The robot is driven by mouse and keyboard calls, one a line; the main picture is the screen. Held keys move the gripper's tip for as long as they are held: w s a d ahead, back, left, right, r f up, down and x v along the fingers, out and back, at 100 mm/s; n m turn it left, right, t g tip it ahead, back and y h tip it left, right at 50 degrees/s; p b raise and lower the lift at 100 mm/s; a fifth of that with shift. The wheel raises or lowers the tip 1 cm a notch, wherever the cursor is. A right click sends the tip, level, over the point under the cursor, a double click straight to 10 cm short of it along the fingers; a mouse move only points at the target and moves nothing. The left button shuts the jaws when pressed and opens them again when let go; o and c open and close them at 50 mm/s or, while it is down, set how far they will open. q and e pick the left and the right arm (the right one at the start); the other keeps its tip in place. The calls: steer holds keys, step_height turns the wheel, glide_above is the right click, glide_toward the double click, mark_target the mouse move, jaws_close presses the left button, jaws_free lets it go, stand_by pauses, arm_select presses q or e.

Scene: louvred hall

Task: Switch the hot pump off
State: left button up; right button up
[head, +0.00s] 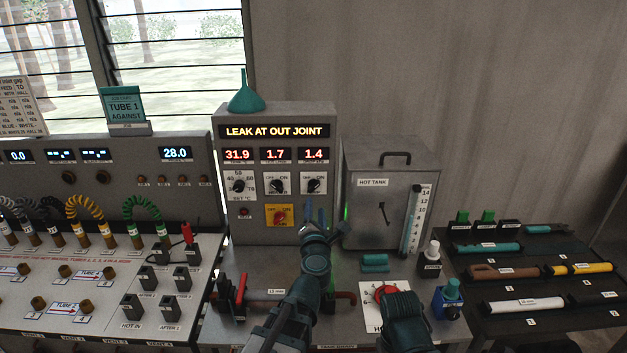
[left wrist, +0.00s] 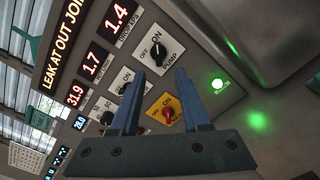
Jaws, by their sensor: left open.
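The pump switch (head: 313,184) is a black knob on a white plate marked OFF and ON, on the grey panel's right side. In the left wrist view the pump switch (left wrist: 158,49) shows above the fingers, and its white mark seems turned towards ON. My left gripper (head: 315,217) is open and empty in front of the panel, below the switch. In the left wrist view the left gripper's fingers (left wrist: 168,85) stand apart, with the switch beyond their tips. My right arm shows at the bottom; its fingertips are hidden.
A red knob on a yellow plate (head: 280,216) and another black switch (head: 278,186) sit close by. The display (head: 274,132) reads LEAK AT OUT JOINT. The hot tank (head: 385,190) stands close on the right. A red-handled valve (head: 240,290) stands below left.

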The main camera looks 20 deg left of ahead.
mark_target(314, 188)
arm_select(q)
steer(key=shift+w+a, duration=0.25)
steer(key=shift+w, duration=0.05)
steer(key=shift+w, duration=0.1)
steer(key=shift+x, duration=4.9)
steer(key=shift+a, duration=0.1)
jaws_close()
